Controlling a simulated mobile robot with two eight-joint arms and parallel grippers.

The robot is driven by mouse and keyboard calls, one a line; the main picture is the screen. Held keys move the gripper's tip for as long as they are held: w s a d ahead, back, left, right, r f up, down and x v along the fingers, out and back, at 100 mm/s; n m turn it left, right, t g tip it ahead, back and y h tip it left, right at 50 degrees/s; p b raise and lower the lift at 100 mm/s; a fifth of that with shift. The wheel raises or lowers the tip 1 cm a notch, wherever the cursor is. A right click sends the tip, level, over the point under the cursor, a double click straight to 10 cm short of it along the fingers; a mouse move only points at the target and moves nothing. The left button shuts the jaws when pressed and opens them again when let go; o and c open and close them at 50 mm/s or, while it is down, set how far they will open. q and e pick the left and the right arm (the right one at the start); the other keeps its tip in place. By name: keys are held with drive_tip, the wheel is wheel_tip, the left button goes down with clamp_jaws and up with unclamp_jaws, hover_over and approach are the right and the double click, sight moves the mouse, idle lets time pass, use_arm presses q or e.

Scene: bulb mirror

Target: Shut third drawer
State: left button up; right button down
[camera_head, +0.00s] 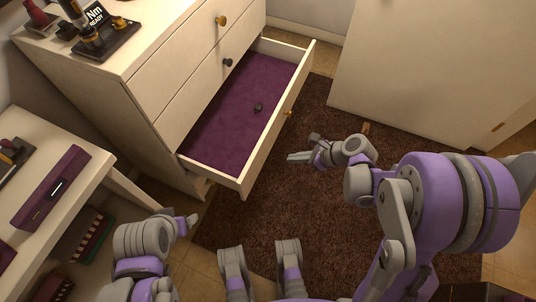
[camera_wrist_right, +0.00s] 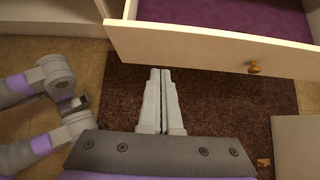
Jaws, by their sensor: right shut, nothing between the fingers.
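The third drawer (camera_head: 268,142) of the cream dresser (camera_head: 143,97) is pulled far out, with a purple lining inside. Its front also shows across the top of the right wrist view (camera_wrist_right: 200,48), with a brass knob (camera_wrist_right: 254,69). My right gripper (camera_head: 292,157) is shut and empty, in front of the drawer and apart from it. In the right wrist view its fingers (camera_wrist_right: 160,74) lie together, pointing toward the drawer front. My left gripper (camera_head: 190,219) is low, near the drawer's near-left corner. Its fingers are too small to tell open from shut.
A small dark object (camera_head: 258,107) lies in the drawer. The two drawers above are closed. A brown rug (camera_head: 325,103) covers the floor in front. A cream cabinet (camera_head: 420,65) stands at the right, and a desk (camera_head: 60,140) with a purple box stands at the left.

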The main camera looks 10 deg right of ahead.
sight(256, 156)
drive_tip(key=x, duration=0.4)
drive_tip(key=a+r+b+x, duration=0.1)
drive_tip(key=x, duration=0.3)
drive_tip(key=b+x, duration=0.1)
drive_tip(key=x, duration=0.2)
drive_tip(key=shift+w+a, duration=0.5)
drive_tip(key=shift+w, duration=0.1)
drive_tip(key=shift+w+a+r, duration=0.1)
drive_tip(key=shift+w+a, duration=0.1)
drive_tip(key=shift+a, duration=0.1)
drive_tip(key=shift+a, duration=0.1)
drive_tip(key=w+a+b, duration=0.1)
drive_tip(key=w+a, duration=0.5)
drive_tip(key=a, duration=0.3)
drive_tip(key=w+a+b, duration=0.1)
drive_tip(key=w+a, duration=0.5)
drive_tip(key=a, duration=0.3)
drive_tip(key=shift+w+a, duration=0.3)
drive_tip(key=shift+w, duration=0.05)
drive_tip(key=shift+d, duration=0.15)
